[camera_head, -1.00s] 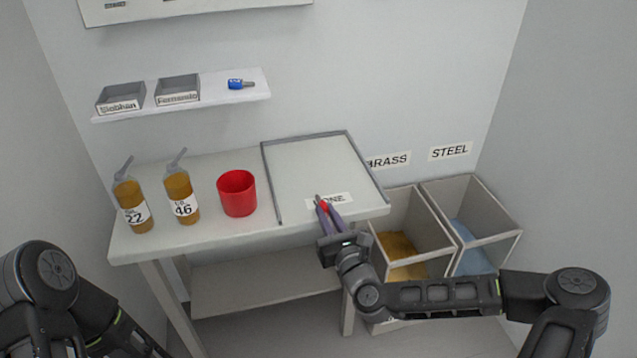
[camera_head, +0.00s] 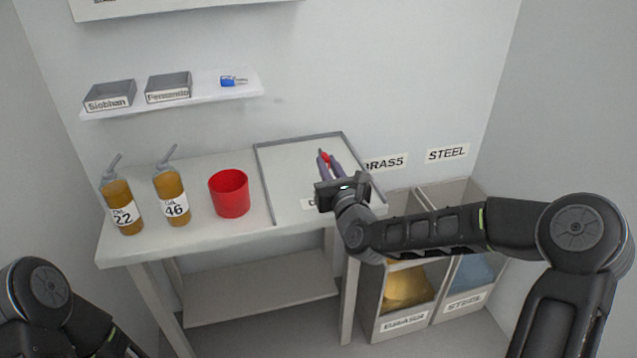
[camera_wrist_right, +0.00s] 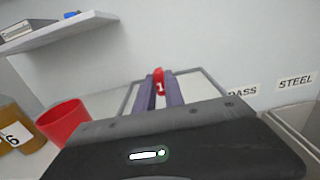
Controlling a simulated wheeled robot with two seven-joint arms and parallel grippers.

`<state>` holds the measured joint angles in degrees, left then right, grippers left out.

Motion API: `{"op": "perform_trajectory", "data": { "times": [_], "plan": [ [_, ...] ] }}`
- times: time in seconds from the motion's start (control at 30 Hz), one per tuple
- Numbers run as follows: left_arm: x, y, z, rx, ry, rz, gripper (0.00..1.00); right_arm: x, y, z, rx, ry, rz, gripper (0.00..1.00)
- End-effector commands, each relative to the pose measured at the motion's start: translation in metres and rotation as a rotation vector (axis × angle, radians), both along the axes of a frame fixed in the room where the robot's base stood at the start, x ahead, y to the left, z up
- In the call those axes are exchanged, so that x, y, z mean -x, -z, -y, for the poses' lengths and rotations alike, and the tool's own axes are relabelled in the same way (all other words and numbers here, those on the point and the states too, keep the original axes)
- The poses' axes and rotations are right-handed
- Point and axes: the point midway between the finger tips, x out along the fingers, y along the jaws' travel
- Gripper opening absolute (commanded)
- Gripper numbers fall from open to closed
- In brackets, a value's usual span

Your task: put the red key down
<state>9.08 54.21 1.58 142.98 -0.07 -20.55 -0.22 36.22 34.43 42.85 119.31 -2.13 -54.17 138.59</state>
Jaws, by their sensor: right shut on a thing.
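The red key (camera_head: 326,158) is between the fingertips of my right gripper (camera_head: 328,163), which is shut on it. In the right wrist view the red key (camera_wrist_right: 159,80) shows a "1" on its head, between the two purple-grey fingers (camera_wrist_right: 160,90). The gripper with the key is over the grey-rimmed tray area (camera_head: 262,182) on the table. I cannot tell how high above the surface the key is. My left arm shows at the lower left, but its gripper is out of view.
A red cup (camera_head: 229,193) and two oil bottles, 46 (camera_head: 171,196) and 22 (camera_head: 121,206), stand left of the tray. A shelf (camera_head: 185,100) above holds two grey boxes and a blue key (camera_head: 232,81). BRASS (camera_head: 405,322) and STEEL (camera_head: 464,303) bins stand at right.

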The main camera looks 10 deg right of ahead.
Motion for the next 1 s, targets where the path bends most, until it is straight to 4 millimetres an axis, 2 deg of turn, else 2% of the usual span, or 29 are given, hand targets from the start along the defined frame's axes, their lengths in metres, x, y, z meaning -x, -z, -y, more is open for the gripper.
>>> {"op": "perform_trajectory", "data": {
  "times": [0.2,0.3,0.67,0.9,1.0],
  "plan": [
    [0.000,0.004,0.000,0.000,0.000,0.000,0.39,0.000,0.041,-0.001,-0.002,-0.001,-0.004,0.00],
    [0.000,0.005,0.000,0.000,0.000,0.000,0.39,0.000,0.053,-0.001,0.000,-0.002,-0.002,0.00],
    [0.000,0.005,0.000,0.000,0.000,0.000,0.39,0.000,0.058,0.000,0.000,0.000,-0.001,0.00],
    [0.000,0.008,0.000,0.000,0.000,0.000,0.39,0.000,0.087,-0.001,-0.001,-0.001,-0.003,0.00],
    [0.000,0.008,0.000,0.000,0.000,0.000,0.39,0.000,0.094,0.000,0.000,0.000,-0.001,0.00]
  ]
}}
